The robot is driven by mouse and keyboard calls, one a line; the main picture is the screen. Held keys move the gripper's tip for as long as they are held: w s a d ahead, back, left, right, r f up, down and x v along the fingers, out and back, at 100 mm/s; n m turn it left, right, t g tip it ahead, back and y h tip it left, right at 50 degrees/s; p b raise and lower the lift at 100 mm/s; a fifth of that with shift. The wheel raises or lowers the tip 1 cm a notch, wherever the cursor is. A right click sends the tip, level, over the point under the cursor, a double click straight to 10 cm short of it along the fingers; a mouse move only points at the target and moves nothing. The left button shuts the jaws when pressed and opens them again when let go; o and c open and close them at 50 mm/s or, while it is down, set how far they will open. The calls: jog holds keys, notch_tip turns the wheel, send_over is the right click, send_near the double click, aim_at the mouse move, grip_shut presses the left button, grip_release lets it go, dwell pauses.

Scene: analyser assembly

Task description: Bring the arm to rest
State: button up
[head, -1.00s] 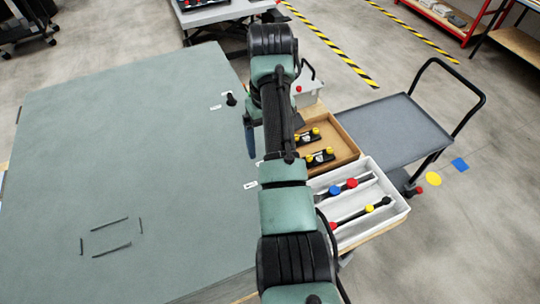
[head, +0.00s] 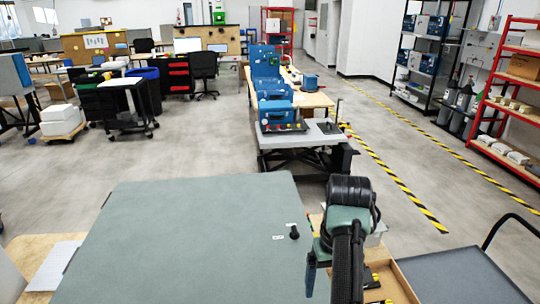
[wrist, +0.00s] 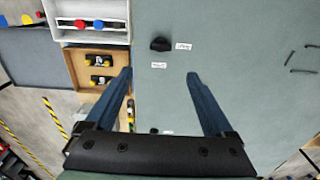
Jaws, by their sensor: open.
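My arm (head: 347,235) reaches up over the right edge of the grey-green table top (head: 190,235) in the head view. My gripper (wrist: 159,76) is open in the wrist view, with its two blue fingers wide apart and nothing between them but table surface and a small white label. The fingers point down over the table near its tray-side edge. A black knob-like piece (wrist: 161,44) is on the table just beyond the fingertips, beside another white label. In the head view only one blue finger shows below the arm; the rest of my gripper is hidden.
A wooden tray (wrist: 72,73) with black-and-yellow parts and a white tray (wrist: 63,35) with coloured-knob parts stand beside the table. A grey cart (head: 455,275) is at the right. A blue machine (head: 272,85) stands on benches behind. Most of the table top is clear.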

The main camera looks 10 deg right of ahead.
jog(key=w+a+r+t+h+b, duration=0.1)
jog(key=w+a+r+t+b, duration=0.35)
jog(key=r+t, duration=0.35)
jog(key=w+a+r+t+h+b, duration=0.1)
jog(key=w+a+r+t+b, duration=0.3)
jog(key=r+t, duration=0.45)
jog(key=s+a+r+t+y+b, duration=0.1)
jog(key=s+r+t, duration=0.4)
jog(key=s+r, duration=0.5)
jog(key=s+a+r+t+y+b, duration=0.1)
jog(key=s+a+r+t+b, duration=0.2)
jog(key=s+r, duration=0.8)
jog(key=a+t, duration=0.2)
jog(key=a, duration=0.1)
jog(key=shift+s+a+r+t, duration=0.15)
jog(key=shift+r+t, duration=0.15)
jog(key=shift+t, duration=0.05)
